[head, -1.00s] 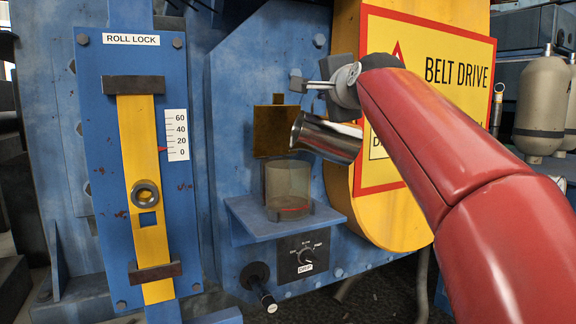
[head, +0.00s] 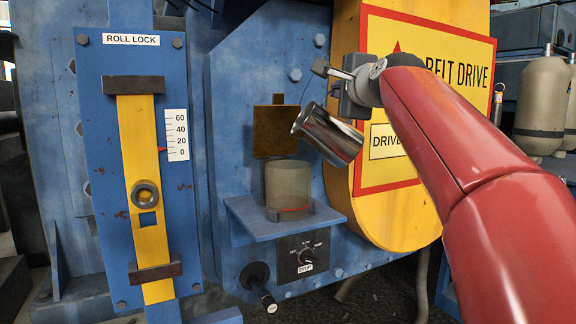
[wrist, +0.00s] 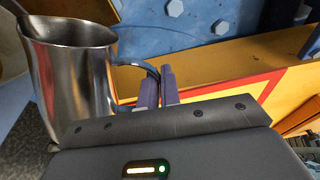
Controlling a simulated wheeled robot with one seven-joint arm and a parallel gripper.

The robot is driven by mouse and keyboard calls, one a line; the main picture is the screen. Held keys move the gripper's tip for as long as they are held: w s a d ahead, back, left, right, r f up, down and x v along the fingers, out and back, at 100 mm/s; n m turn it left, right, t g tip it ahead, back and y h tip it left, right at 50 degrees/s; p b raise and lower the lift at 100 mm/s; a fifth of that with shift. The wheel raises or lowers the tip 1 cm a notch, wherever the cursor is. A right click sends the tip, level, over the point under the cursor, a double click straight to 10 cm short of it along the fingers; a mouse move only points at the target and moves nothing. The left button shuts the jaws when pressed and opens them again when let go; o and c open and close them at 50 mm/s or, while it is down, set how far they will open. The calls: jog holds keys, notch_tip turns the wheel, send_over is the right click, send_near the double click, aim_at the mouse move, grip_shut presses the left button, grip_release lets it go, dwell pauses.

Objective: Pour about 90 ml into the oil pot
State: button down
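A shiny metal jug (head: 328,134) hangs tilted, its mouth up and to the left, above and right of the oil pot. My gripper (wrist: 158,88) is shut on the jug's handle; the jug (wrist: 75,75) fills the left of the wrist view. The oil pot (head: 288,182) is a see-through cylinder standing upright on a small blue shelf, with a red line low on its wall. A brown lid-like flap (head: 275,130) stands open behind it. No stream shows between jug and pot. I cannot tell the liquid level in the pot.
The blue shelf (head: 256,226) sticks out from the blue machine wall. A drip dial (head: 305,258) and a black-handled lever (head: 262,285) sit below it. The yellow belt drive guard (head: 350,190) is close on the right. The roll lock panel (head: 100,200) is on the left.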

jog(key=shift+d+m, duration=0.35)
jog(key=shift+m, duration=0.25)
jog(key=shift+d+f+m, duration=0.15)
jog(key=shift+d+m, duration=0.3)
jog(key=shift+m, duration=0.05)
jog(key=d+f+m+b, duration=0.4)
jog(key=f, duration=0.3)
jog(key=w+d+f+m+b, duration=0.1)
jog(key=d+f+m+b, duration=0.3)
jog(key=f, duration=0.3)
jog(key=shift+w+d+f+m+b, duration=0.15)
jog(key=shift+d+m+b, duration=0.05)
jog(key=shift+m+b, duration=0.4)
